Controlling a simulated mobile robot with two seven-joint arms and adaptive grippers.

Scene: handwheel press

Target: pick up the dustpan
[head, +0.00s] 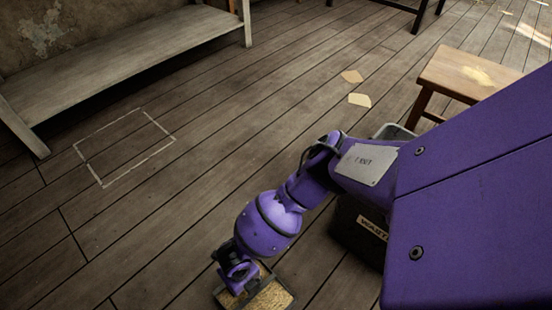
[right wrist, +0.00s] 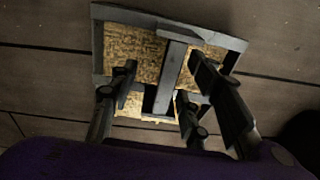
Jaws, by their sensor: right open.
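The dustpan (right wrist: 131,48) lies on the plank floor, a grey-rimmed pan holding coarse yellow-brown material, with a grey bar-like handle (right wrist: 171,77) across its middle. In the head view only part of the dustpan (head: 271,296) shows at the bottom edge, partly behind my right gripper. My right gripper (head: 238,274) is directly above it. In the right wrist view my right gripper (right wrist: 163,67) is open, with its fingers on either side of the handle and gaps between. Contact with the pan cannot be told. My left gripper is not in view.
A dark bin (head: 345,225) labelled as waste stands right of my right arm, partly hidden by it. A wooden stool (head: 468,72) is at the right, a long bench (head: 120,55) at the upper left. A pale outlined rectangle (head: 160,127) marks clear floor at left. Two pale scraps (head: 359,100) lie mid-floor.

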